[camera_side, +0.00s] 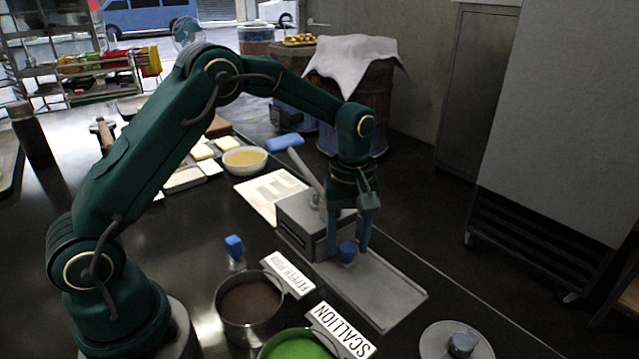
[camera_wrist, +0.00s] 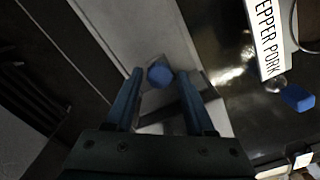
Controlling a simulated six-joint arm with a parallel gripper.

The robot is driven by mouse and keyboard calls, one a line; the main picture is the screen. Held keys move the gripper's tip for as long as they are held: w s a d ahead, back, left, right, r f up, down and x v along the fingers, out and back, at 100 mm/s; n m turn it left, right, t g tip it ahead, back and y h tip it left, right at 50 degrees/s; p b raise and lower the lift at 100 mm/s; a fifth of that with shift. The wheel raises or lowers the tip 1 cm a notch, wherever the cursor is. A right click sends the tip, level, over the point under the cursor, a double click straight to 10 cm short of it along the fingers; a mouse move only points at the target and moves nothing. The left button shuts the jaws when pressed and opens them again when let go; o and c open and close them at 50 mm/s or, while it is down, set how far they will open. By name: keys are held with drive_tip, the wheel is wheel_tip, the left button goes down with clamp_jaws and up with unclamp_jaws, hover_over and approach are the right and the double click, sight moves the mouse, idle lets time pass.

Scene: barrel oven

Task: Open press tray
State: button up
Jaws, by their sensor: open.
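The press (camera_side: 302,228) is a grey metal box with a lever that ends in a blue handle (camera_side: 284,142). A blue knob (camera_side: 347,252) is at its front, low down, and it also shows in the wrist view (camera_wrist: 160,74). A long flat grey plate (camera_side: 385,298) extends from the press toward the lower right. I cannot tell how far the tray is out, as my gripper hides part of the box front. My gripper (camera_side: 348,243) points down, open, with one finger on each side of the knob. In the wrist view a gap shows between the knob and each finger.
A pot of brown filling (camera_side: 250,302), a pot of green scallion (camera_side: 295,347) and two label signs, including the scallion sign (camera_side: 341,331), stand left of the plate. A blue-topped item (camera_side: 234,247) stands behind them.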

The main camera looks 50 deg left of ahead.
drive_tip(key=shift+c, duration=0.3)
clamp_jaws()
drive_tip(key=shift+r, duration=0.1)
idle(1.0)
